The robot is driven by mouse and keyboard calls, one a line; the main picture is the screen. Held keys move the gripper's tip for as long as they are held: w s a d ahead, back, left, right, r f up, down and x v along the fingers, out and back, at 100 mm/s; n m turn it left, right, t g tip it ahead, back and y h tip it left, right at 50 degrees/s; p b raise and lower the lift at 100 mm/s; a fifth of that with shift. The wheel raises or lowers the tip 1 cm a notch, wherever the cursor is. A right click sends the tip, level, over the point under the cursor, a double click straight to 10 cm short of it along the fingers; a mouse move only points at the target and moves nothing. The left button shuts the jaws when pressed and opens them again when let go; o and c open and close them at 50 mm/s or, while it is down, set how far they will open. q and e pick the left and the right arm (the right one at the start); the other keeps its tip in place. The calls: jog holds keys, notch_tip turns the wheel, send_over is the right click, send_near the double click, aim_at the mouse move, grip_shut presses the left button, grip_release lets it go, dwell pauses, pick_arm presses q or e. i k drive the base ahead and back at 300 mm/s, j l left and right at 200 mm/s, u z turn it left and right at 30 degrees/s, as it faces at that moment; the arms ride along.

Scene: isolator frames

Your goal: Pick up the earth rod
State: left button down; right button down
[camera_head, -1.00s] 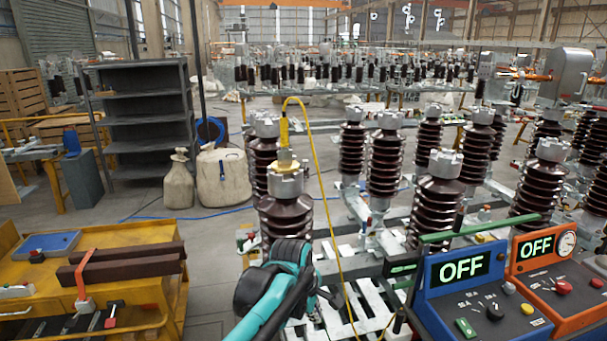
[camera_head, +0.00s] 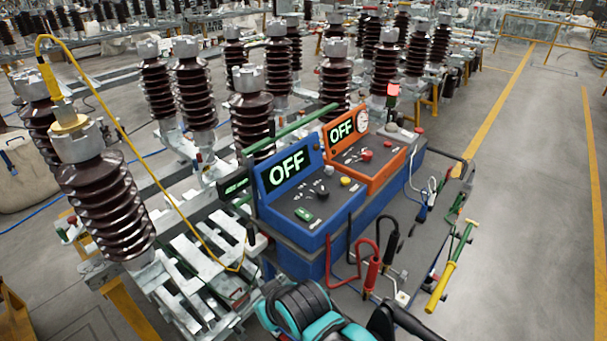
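A long rod with a yellow grip and a green upper part, which looks like the earth rod (camera_head: 442,286), leans at the right side of the test cart (camera_head: 368,217). It stands tilted, with its yellow end low and towards me. Teal and black parts of one of my arms show at the bottom middle, left of the rod and apart from it. I cannot tell which arm this is. No gripper fingertips are visible. Nothing of mine touches the rod.
The cart carries a blue unit (camera_head: 292,190) and an orange unit (camera_head: 366,155), both reading OFF. Red and black clamp leads (camera_head: 372,272) hang on its near side. A yellow cable (camera_head: 135,145) runs from an insulator (camera_head: 103,200) at left. The floor (camera_head: 530,220) at right is clear.

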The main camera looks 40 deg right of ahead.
aim_at(450, 266)
jog(key=z, duration=2.55)
jog(key=i+l+u, duration=0.35)
jog(key=i+l, duration=0.15)
jog(key=l, duration=0.25)
